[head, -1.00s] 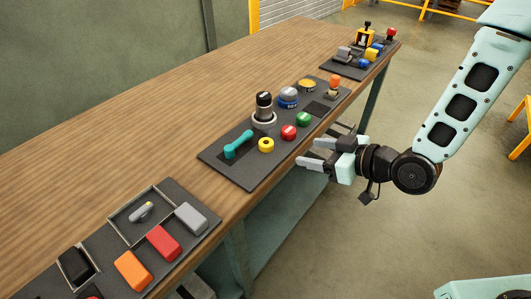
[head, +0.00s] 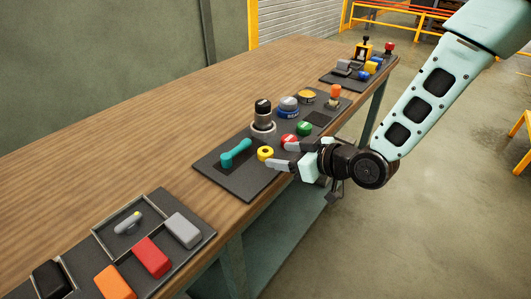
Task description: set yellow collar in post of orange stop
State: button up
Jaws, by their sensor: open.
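The yellow collar (head: 265,153), a small ring with a dark centre, lies on the dark middle mat. My gripper (head: 278,156) is open, its two pale fingers pointing left toward the collar. The fingertips are close to its right side; I cannot tell if they touch it. Nothing shows between the fingers. A small upright orange piece (head: 335,91), which looks like the orange stop, stands at the far right end of the same mat. Its post is too small to make out.
The middle mat also holds a teal handle (head: 236,152), a black-topped cylinder (head: 263,117), a blue-based knob (head: 289,106), a yellow disc (head: 307,96), and red (head: 289,140) and green (head: 304,128) pieces close to my gripper. The wooden table (head: 130,160) behind is clear.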

aim_at(263, 150)
jog(key=shift+w+p+x, duration=0.15)
jog(key=shift+p+x, duration=0.15)
jog(key=shift+x, duration=1.05)
jog(key=shift+w+p+x, duration=0.15)
jog(key=shift+p+x, duration=0.1)
jog(key=shift+x, duration=1.15)
jog(key=shift+d, duration=0.2)
jog(key=c, duration=1.1)
jog(key=shift+r, duration=0.1)
